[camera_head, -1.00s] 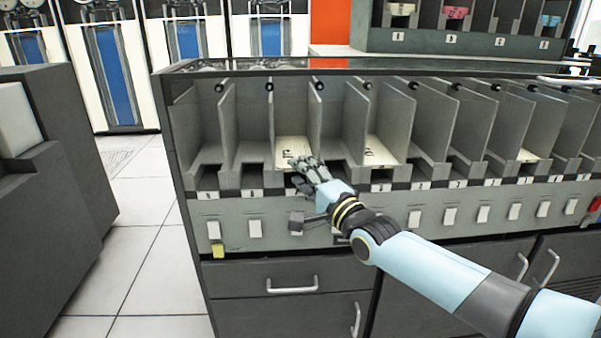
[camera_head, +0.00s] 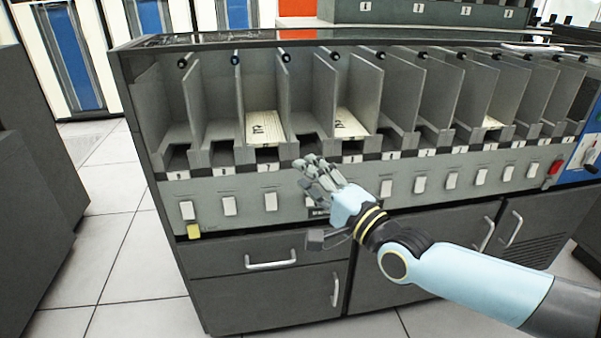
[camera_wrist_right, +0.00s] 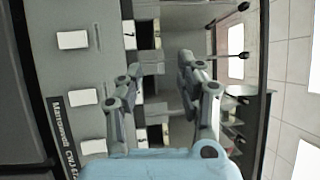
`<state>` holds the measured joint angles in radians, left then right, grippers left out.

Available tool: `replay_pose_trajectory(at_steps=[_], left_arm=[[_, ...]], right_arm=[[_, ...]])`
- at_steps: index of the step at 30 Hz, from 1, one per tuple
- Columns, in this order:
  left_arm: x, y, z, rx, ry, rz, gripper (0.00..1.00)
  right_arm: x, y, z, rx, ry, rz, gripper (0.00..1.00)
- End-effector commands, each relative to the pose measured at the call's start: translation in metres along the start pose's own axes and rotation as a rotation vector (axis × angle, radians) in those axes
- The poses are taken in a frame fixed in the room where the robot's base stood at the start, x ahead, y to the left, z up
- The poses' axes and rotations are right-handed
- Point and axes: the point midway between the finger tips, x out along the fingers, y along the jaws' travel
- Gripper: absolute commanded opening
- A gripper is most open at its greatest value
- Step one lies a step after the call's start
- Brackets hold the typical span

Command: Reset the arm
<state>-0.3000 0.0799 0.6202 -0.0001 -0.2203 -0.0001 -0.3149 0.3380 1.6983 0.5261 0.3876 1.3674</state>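My right arm comes in from the lower right in the head view. Its right gripper (camera_head: 308,203) is open and empty, in front of the panel of the grey card sorter (camera_head: 232,183), below the pockets. In the right wrist view the two fingers (camera_wrist_right: 157,82) stand apart with nothing held between them. My left gripper is not in view.
Pale punch cards lie in the pockets, in one stack (camera_head: 264,126), a second stack (camera_head: 350,125) and a small one farther right (camera_head: 492,123). White switches (camera_head: 420,185) line the panel. Drawers with handles (camera_head: 271,262) are below. Tiled floor (camera_head: 115,221) is free at left.

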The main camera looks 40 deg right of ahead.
Motion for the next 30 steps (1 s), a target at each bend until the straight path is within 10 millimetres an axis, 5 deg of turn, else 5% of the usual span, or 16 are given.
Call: replay_pose_trajectory(at_steps=[10, 13, 16, 20, 24, 30], left_arm=[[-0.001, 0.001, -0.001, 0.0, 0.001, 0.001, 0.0], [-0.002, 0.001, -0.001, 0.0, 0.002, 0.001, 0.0], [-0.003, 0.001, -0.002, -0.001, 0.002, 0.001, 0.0], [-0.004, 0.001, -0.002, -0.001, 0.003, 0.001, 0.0], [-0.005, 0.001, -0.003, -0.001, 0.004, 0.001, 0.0], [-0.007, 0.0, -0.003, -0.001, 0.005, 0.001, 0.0]], right_arm=[[-0.002, 0.007, 0.003, 0.016, 0.014, 0.012, 0.37], [-0.015, 0.044, 0.0, 0.009, 0.037, 0.089, 0.37], [-0.042, 0.108, -0.001, -0.072, 0.045, 0.243, 0.37], [-0.101, 0.201, 0.004, -0.269, -0.003, 0.5, 0.37], [-0.184, 0.284, 0.014, -0.501, -0.139, 0.773, 0.37], [-0.331, 0.366, 0.035, -0.823, -0.496, 1.118, 0.37]])
